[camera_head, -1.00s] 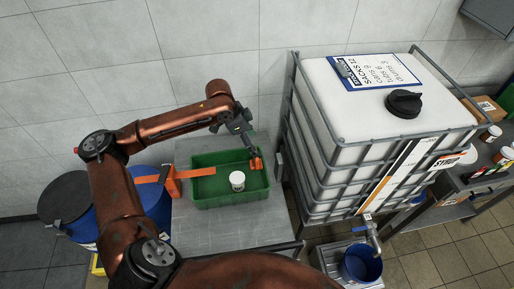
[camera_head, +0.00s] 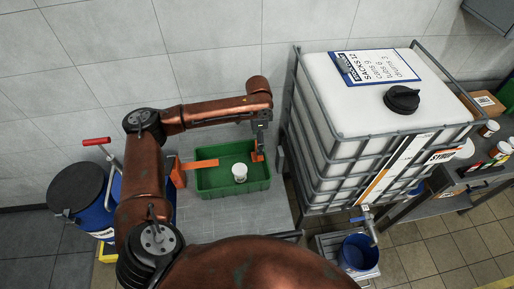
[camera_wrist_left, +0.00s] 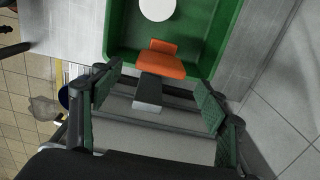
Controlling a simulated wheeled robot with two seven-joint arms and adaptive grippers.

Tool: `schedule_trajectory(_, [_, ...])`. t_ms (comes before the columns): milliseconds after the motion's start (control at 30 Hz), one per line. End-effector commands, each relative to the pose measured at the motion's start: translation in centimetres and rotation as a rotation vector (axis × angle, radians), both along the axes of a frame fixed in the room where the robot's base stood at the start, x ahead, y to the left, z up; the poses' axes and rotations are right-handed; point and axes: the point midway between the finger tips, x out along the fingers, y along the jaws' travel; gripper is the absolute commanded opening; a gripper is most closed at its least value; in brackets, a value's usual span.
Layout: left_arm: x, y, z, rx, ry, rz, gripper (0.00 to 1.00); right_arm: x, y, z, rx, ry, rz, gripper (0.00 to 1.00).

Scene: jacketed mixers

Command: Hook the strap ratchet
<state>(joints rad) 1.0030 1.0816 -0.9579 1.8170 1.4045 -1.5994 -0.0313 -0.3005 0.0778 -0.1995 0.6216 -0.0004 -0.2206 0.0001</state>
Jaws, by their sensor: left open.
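An orange strap (camera_head: 202,164) reaches from an upright orange piece (camera_head: 178,173) at the left of the green tray (camera_head: 232,193) over the tray's left rim. A second orange piece (camera_head: 257,156) stands at the tray's right end. The wrist view shows an orange block (camera_wrist_left: 162,60) with a dark grey bar (camera_wrist_left: 148,91) in front of it. My left gripper (camera_head: 261,146) points down over that end. Its fingers (camera_wrist_left: 157,86) are open, one on each side of the bar, not visibly closed on it. My right gripper is not in view.
A white tub (camera_head: 240,172) sits in the tray on a grey table (camera_head: 225,221). A caged white tank (camera_head: 350,120) stands close right of the table. Blue drums (camera_head: 96,218) stand left, beside a red-handled tool (camera_head: 97,141). A blue bucket (camera_head: 358,251) is under the tank's tap.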

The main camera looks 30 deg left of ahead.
Motion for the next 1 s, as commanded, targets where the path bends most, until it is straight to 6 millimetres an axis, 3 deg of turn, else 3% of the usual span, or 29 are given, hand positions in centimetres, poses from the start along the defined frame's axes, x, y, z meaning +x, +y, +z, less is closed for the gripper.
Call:
schedule_trajectory(200, [-0.2, 0.1, -3.8, -0.002, 0.004, 0.001, 0.68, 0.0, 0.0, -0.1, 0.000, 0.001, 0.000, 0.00])
schedule_trajectory(400, [-0.1, 0.1, -6.1, -0.003, 0.001, 0.001, 0.68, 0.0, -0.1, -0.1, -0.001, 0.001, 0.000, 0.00])
schedule_trajectory(800, [-0.1, 0.1, -6.8, -0.003, -0.001, 0.001, 0.67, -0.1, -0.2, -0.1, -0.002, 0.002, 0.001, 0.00])
schedule_trajectory(1000, [-0.1, 0.1, -6.8, -0.004, 0.000, 0.001, 0.54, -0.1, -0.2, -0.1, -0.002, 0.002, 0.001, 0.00])
